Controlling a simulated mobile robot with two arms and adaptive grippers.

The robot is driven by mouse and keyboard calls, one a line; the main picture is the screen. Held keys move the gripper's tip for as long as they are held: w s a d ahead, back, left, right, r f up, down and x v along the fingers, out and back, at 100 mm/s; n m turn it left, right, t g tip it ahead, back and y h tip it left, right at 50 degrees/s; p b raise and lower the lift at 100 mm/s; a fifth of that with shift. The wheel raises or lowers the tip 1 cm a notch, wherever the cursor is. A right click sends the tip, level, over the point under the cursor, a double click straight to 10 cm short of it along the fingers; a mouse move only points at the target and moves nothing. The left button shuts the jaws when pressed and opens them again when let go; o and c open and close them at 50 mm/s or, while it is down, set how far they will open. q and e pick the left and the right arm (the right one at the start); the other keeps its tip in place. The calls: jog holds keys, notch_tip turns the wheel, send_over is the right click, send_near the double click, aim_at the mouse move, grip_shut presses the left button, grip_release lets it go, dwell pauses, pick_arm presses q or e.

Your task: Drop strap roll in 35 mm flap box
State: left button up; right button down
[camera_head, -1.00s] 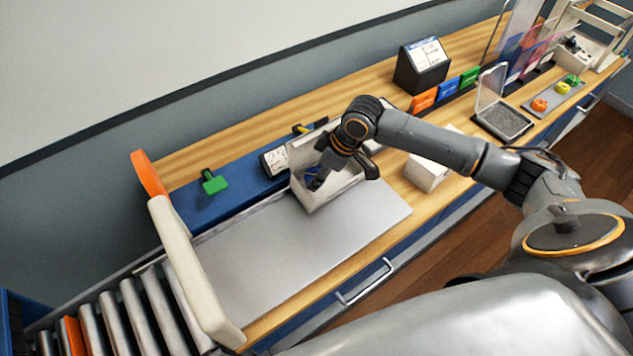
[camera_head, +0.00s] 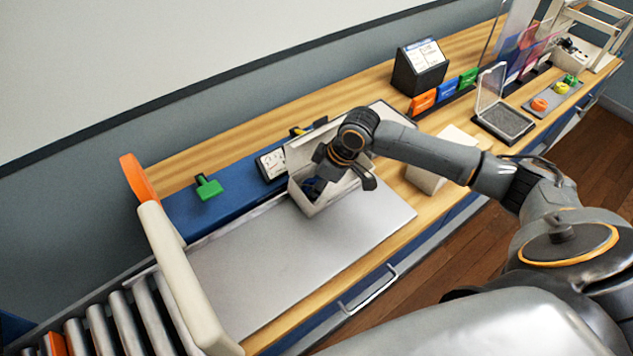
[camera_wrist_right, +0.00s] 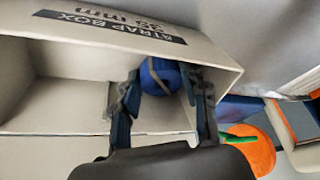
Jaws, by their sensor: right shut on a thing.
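The flap box is white-grey with an open flap; it stands on the metal plate in the head view (camera_head: 318,204). In the right wrist view its flap (camera_wrist_right: 150,35) carries the upside-down label "STRAP BOX 35 mm". My right gripper (camera_head: 315,188) points down into the box's mouth. In the right wrist view the gripper (camera_wrist_right: 160,85) is shut on a blue strap roll (camera_wrist_right: 160,75), with one finger on each side of it. The roll is close to the inside of a box wall; whether it touches is unclear. My left gripper is not in view.
A metal plate (camera_head: 270,260) lies around the box, with free room in front. A green T-shaped handle (camera_head: 208,187) is on the blue strip to the left. A second white box (camera_head: 440,165) stands to the right. Rollers (camera_head: 125,325) are at lower left.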

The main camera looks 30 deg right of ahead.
jog(key=c, duration=1)
grip_release()
jog(key=shift+s, duration=0.1)
jog(key=shift+r, duration=0.1)
jog(key=shift+r, duration=0.2)
jog(key=b+v, duration=0.2)
jog(key=v, duration=1)
jog(key=shift+r, duration=0.4)
jog(key=shift+f, duration=0.1)
